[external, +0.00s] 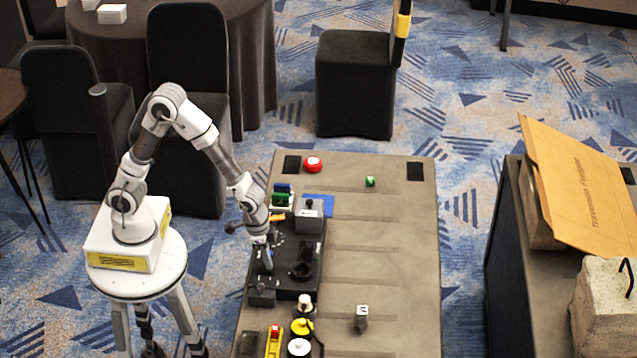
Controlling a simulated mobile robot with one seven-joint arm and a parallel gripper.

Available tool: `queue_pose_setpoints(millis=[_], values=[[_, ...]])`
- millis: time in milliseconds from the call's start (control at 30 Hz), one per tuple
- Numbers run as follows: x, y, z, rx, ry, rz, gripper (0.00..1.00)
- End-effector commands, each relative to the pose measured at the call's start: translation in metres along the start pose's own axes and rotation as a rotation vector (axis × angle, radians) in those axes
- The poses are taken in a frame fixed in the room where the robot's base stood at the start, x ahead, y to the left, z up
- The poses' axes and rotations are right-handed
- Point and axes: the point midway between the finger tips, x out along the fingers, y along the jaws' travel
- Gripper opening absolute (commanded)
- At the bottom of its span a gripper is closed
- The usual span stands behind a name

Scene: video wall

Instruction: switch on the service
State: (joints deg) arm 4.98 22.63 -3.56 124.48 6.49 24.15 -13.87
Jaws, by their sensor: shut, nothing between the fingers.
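A black panel (313,254) with a dark raised knob or lever (300,270) lies on the left part of the grey table. I cannot tell which control belongs to the service, or its on/off state. My gripper (268,269) points down at the panel's left side, left of the dark knob. It is shut and empty; whether it touches the panel is unclear. A grey box with a black knob (309,214) stands at the panel's far end. A small dark grey box (262,294) sits just below my gripper in the picture. The arm hides part of the panel's left edge.
A yellow round piece (301,327), a white round piece (299,347) and a yellow-red device (274,341) are near. The grey table's (395,250) right side is mostly clear.

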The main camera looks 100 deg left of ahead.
Motion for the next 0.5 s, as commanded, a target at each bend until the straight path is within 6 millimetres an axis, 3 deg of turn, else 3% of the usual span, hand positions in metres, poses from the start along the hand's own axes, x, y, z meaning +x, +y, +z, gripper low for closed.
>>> queue_pose_setpoints(millis=[500], values=[[0.0019,-0.0003,-0.0027,-0.002,-0.045,-0.001,0.00]])
